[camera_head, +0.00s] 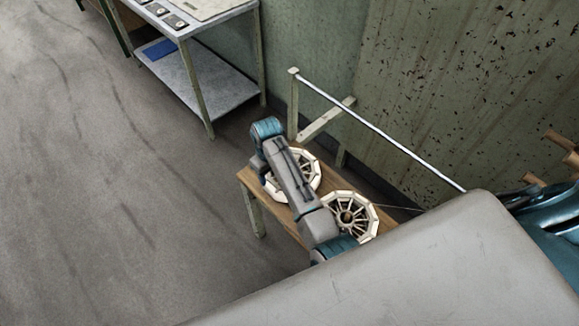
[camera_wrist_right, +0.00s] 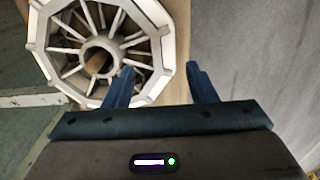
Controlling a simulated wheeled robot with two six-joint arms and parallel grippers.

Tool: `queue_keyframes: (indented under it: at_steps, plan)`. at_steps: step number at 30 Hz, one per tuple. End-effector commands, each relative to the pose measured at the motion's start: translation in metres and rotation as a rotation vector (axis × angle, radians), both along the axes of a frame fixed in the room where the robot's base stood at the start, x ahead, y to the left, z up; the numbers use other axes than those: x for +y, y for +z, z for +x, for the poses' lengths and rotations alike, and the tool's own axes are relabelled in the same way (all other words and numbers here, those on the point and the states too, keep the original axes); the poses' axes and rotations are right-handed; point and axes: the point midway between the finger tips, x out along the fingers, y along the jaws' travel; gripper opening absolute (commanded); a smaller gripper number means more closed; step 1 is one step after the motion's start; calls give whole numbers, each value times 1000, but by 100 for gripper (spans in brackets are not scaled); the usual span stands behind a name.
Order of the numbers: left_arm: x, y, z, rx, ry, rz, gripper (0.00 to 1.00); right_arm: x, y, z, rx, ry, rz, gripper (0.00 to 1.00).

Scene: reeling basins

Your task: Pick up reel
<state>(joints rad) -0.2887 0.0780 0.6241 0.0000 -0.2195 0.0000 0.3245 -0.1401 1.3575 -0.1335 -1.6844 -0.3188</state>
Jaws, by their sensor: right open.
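Two pale, many-sided spoked reels lie on a small wooden bench (camera_head: 247,182). The far reel (camera_head: 312,172) is partly covered by my right arm; the near reel (camera_head: 370,217) shows its hub and spokes. In the right wrist view, one white reel (camera_wrist_right: 168,48) fills the upper left, with a wooden peg in its hub. I cannot tell which of the two it is. My left gripper is not in view.
A metal rail (camera_head: 380,132) on posts runs behind the bench along the stained wall (camera_head: 450,80). A metal table (camera_head: 215,82) with a lower shelf and a blue item (camera_head: 159,49) stands at the upper left. The floor (camera_head: 110,200) left of the bench is clear.

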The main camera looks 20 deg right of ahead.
Motion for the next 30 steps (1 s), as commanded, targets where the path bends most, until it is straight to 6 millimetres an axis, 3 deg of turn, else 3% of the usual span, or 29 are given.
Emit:
queue_keyframes:
  at_steps: [3,7,11,18,29,30]
  plan:
    - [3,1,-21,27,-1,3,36,0,-18,0,3,0,-1,51]
    - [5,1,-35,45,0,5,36,0,-29,0,1,-1,-1,51]
    - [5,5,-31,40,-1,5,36,2,-38,0,2,0,-1,51]
    - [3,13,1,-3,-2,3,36,6,-71,-1,2,0,-1,51]
    - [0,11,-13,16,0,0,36,6,-82,-1,-1,-1,0,51]
    - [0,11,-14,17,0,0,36,6,-82,-1,-1,-1,0,47]
